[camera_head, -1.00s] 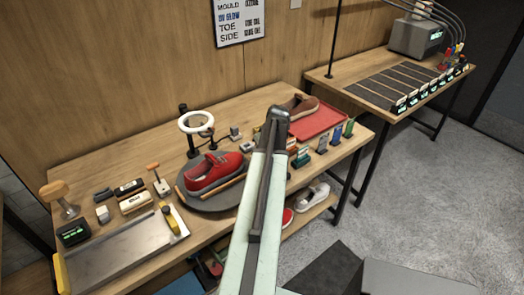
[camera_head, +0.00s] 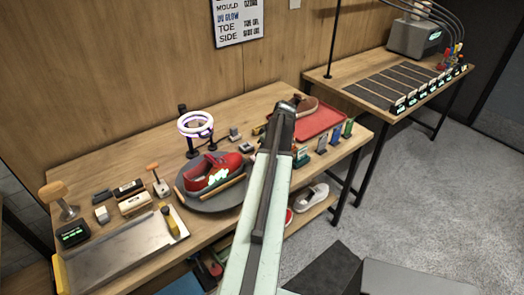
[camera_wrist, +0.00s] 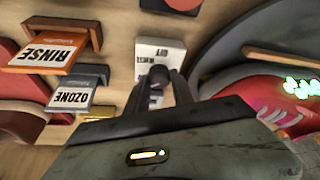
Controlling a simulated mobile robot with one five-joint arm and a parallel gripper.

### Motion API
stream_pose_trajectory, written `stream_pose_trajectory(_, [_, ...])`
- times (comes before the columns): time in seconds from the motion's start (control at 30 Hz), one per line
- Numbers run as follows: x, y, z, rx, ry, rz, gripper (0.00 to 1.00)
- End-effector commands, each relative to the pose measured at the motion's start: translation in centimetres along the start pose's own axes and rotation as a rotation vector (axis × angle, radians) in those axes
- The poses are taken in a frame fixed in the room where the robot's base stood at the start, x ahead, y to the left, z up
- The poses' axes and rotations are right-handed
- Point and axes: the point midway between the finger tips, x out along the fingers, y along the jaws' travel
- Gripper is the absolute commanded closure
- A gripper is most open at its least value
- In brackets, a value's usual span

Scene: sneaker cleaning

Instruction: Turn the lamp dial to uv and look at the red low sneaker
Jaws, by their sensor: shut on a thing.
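The red low sneaker (camera_head: 229,162) lies on the dark round turntable (camera_head: 215,206), with bright green-white glowing marks on its side. It also shows at the right edge of the wrist view (camera_wrist: 262,95). The ring lamp (camera_head: 195,124) behind it glows violet. In the wrist view, my gripper (camera_wrist: 158,82) is shut on the dark dial knob (camera_wrist: 159,74) of a small white block (camera_wrist: 160,48). The block's lettering is upside down and partly covered by the fingers. In the head view my arm hides the gripper and the dial.
Blocks labelled RINSE (camera_wrist: 45,54) and OZONE (camera_wrist: 75,95) stand close beside the dial. A red tray (camera_head: 318,122) with a brown shoe is at the back right. A metal tray (camera_head: 120,254) lies at the front left. More shoes sit on the lower shelf.

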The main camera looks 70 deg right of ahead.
Motion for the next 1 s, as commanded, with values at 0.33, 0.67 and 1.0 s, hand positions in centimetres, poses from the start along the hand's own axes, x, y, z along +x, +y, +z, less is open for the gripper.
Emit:
stream_pose_trajectory(0.33, [0.0,0.0,0.1,0.0,-0.002,0.0,0.49])
stream_pose_trajectory(0.67, [-0.2,0.0,0.0,0.001,-0.001,0.0,0.49])
stream_pose_trajectory(1.0, [-5.3,-0.1,-0.3,0.003,-0.001,0.0,0.49])
